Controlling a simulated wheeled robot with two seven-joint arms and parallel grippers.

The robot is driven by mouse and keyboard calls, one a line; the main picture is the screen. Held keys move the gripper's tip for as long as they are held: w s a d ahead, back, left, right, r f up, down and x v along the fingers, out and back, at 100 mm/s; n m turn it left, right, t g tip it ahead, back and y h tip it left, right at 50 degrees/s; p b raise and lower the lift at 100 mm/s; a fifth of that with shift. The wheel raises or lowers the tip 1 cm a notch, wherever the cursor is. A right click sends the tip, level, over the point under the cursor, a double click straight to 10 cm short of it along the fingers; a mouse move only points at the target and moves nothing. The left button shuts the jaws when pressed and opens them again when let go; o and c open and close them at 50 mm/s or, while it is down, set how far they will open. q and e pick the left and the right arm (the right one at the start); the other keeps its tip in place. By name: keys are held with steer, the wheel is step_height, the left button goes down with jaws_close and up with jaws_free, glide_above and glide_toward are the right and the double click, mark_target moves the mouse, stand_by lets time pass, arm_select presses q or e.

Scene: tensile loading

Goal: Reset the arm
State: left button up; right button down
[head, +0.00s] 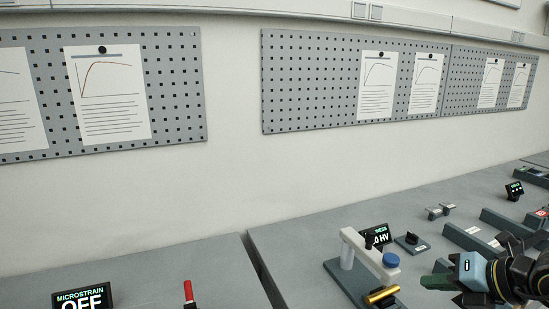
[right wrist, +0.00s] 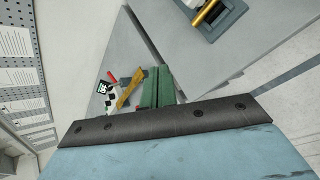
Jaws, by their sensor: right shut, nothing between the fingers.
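My right gripper (head: 437,282) is at the lower right of the head view, over the right bench. Its green fingers are together with nothing between them; they also show in the right wrist view (right wrist: 158,88). A small tester (head: 360,257) with a white frame and a blue knob stands just left of the fingers, apart from them in the picture. A brass cylinder (head: 382,295) lies at its base, and also shows at the top of the right wrist view (right wrist: 207,13). My left gripper is not in view.
A MICROSTRAIN display reading OFF (head: 82,299) and a red-handled item (head: 188,291) are on the left bench. A gap (head: 262,268) separates the benches. A black knob box (head: 412,240) and grey trays (head: 472,238) stand on the right bench. Pegboards (head: 310,85) hang on the wall.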

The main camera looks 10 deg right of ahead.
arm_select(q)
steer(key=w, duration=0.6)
arm_select(e)
steer(key=a+r+m+t+y, duration=0.4)
steer(key=a+r+t+y, duration=0.15)
steer(key=a, duration=0.35)
steer(key=s+d+f+m+t+h, duration=0.1)
steer(key=d+f+m+t+h, duration=0.45)
steer(key=m+h, duration=1.2)
steer(key=s+d+f+m+g+y, duration=0.2)
steer(key=s+f+m+g, duration=0.2)
steer(key=f+m+g, duration=0.4)
steer(key=s+a+f+g+y, duration=0.5)
steer(key=s+a+f+g, duration=0.4)
steer(key=s+a+f, duration=0.4)
step_height(320, 180, down, 26)
steer(key=s+d+b, duration=0.2)
steer(key=s+b, duration=0.1)
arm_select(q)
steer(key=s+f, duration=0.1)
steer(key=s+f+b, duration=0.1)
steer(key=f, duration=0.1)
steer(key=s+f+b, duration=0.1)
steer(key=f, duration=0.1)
arm_select(e)
steer(key=s+d+f+g, duration=0.2)
steer(key=s+d+f, duration=0.1)
steer(key=s+f, duration=1.3)
step_height(320, 180, down, 2)
steer(key=shift+s, duration=0.2)
